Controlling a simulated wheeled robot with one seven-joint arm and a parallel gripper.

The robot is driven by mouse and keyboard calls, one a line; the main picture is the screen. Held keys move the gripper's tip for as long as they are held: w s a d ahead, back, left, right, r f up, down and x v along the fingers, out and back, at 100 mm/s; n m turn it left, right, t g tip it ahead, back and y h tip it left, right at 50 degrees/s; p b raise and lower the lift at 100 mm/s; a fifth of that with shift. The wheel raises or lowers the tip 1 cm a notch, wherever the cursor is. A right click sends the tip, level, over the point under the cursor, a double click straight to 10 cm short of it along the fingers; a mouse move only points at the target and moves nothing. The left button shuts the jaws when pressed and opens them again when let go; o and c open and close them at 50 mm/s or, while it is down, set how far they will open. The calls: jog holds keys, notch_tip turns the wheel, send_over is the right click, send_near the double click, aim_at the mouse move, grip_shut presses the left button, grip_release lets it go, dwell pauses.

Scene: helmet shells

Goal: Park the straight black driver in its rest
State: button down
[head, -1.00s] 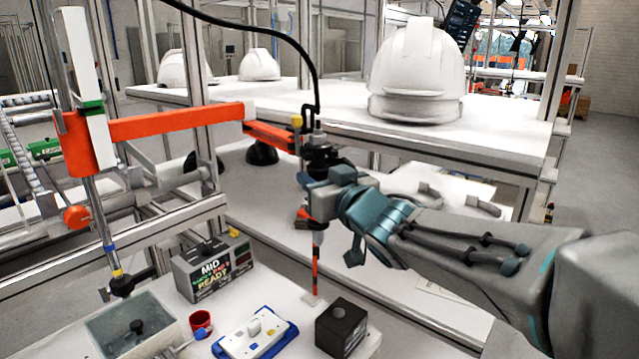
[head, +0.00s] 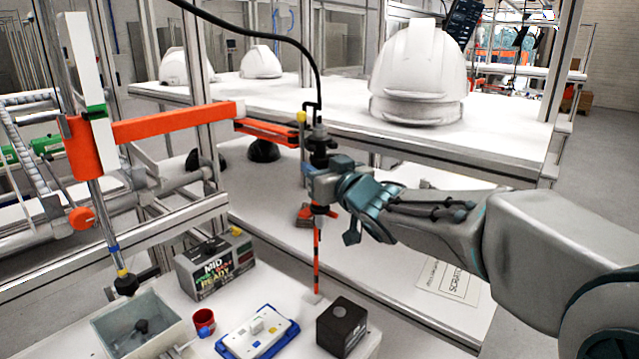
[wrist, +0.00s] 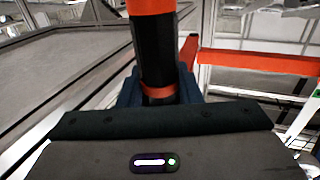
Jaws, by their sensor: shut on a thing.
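The straight black driver (head: 319,142) hangs upright below the end of the orange jointed arm (head: 175,121), with a black cable at its top. My gripper (head: 322,187) is shut around its body. In the wrist view the black barrel with orange bands (wrist: 157,55) stands between my dark blue fingers (wrist: 158,92). Below the gripper, a red-and-black striped rod (head: 317,262) reaches down to a small pale foot at the table; I cannot tell whether it joins the driver. A black block with a round top opening (head: 341,327) stands right of the foot; whether this is the rest is unclear.
On the front table are a display box (head: 215,264), a grey bin (head: 138,325), a red cup (head: 204,323) and a blue-edged tray (head: 230,345) with a white plate. A white helmet (head: 420,72) sits on the bench behind. An orange-clamped post (head: 92,150) stands left.

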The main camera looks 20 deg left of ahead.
jog(key=shift+c, duration=1)
grip_release()
jog(key=p+v, duration=0.1)
jog(key=v, duration=1)
jog(key=shift+p, duration=0.4)
